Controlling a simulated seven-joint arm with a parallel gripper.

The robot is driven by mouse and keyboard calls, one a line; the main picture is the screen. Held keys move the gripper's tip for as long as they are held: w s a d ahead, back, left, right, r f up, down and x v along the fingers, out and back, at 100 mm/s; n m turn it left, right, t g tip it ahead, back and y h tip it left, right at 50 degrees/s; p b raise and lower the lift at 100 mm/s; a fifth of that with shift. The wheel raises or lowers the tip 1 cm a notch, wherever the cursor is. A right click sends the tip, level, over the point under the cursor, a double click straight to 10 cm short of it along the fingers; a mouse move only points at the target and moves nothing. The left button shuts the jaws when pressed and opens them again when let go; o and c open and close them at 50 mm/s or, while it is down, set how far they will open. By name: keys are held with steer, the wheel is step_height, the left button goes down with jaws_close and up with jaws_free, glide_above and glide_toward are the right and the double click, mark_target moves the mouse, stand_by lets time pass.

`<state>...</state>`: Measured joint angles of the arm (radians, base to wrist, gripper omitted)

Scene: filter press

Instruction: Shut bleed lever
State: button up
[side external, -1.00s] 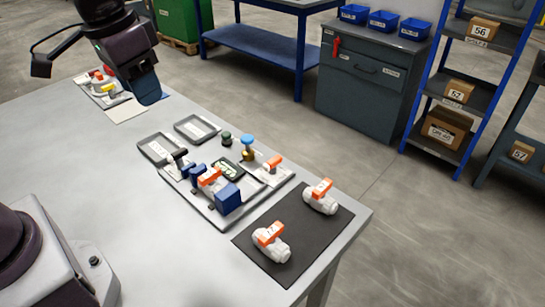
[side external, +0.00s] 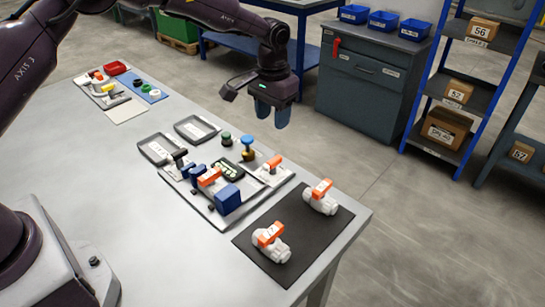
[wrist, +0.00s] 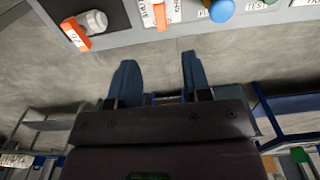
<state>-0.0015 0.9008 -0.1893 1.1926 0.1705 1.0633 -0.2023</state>
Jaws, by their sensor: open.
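Small orange lever (side external: 274,161) stands on a white labelled plate (side external: 261,173) at the right end of the grey tray on the table. It is likely the bleed lever, but its label is too small to read. In the wrist view an orange lever (wrist: 160,16) shows at the top, between labels, left of a blue knob (wrist: 222,10). My gripper (side external: 272,119) is open and empty, with blue fingers pointing down, above and beyond the tray's far side. The fingers (wrist: 158,62) are spread apart in the wrist view and touch nothing.
A second orange lever (side external: 209,176) and a blue block (side external: 228,199) share the tray (side external: 205,212). A brass fitting with a blue knob (side external: 247,141) stands close behind the plate. Two white valves with orange handles (side external: 321,196) lie on a black mat (side external: 291,245).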

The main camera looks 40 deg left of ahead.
mark_target(273, 160)
step_height(273, 160, down, 12)
steer(key=shift+f, duration=0.15)
steer(key=shift+c, duration=0.4)
jaws_close()
